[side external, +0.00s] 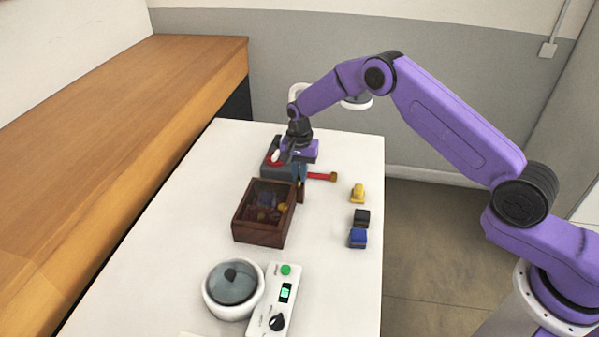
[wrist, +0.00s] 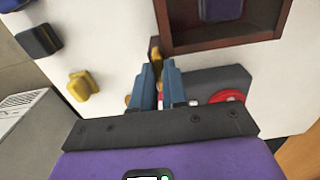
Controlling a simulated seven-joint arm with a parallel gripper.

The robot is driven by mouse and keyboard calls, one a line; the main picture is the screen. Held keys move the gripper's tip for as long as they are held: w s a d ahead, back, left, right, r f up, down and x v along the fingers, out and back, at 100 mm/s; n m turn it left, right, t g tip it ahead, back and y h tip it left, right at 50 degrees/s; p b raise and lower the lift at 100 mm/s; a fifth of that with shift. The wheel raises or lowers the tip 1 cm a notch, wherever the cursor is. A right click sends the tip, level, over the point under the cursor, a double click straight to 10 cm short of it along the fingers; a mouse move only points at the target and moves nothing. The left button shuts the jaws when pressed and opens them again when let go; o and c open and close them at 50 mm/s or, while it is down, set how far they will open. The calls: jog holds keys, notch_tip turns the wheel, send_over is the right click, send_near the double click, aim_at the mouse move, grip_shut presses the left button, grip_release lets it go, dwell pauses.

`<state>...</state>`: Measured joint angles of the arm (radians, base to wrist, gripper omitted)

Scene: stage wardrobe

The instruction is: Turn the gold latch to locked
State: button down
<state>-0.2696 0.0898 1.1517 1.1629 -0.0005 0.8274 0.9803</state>
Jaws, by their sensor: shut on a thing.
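The gold latch (wrist: 156,56) shows in the wrist view as a small gold piece on a brown mount, beside the corner of a dark wooden box (wrist: 222,42). My gripper (wrist: 158,68) has its blue fingers close together with their tips at the latch, shut on it. In the side view my gripper (side external: 301,183) points down just behind the wooden box (side external: 262,236). There the fingers mostly hide the latch, and only a brown part shows below them. I cannot read which position the latch is in.
A grey unit (side external: 288,171) with a red wheel and a red lever (side external: 320,176) stands right behind my gripper. Yellow (side external: 357,193), black (side external: 361,217) and blue (side external: 357,238) pieces lie right. A lidded round pot (side external: 233,285) and a control panel (side external: 274,300) are in front.

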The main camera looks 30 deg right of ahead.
aim_at(299, 176)
jog(key=c, duration=1.2)
grip_release()
jog(key=shift+o, duration=0.2)
notch_tip(299, 176, up, 18)
jog(key=shift+f, duration=0.25)
jog(key=shift+s, duration=0.1)
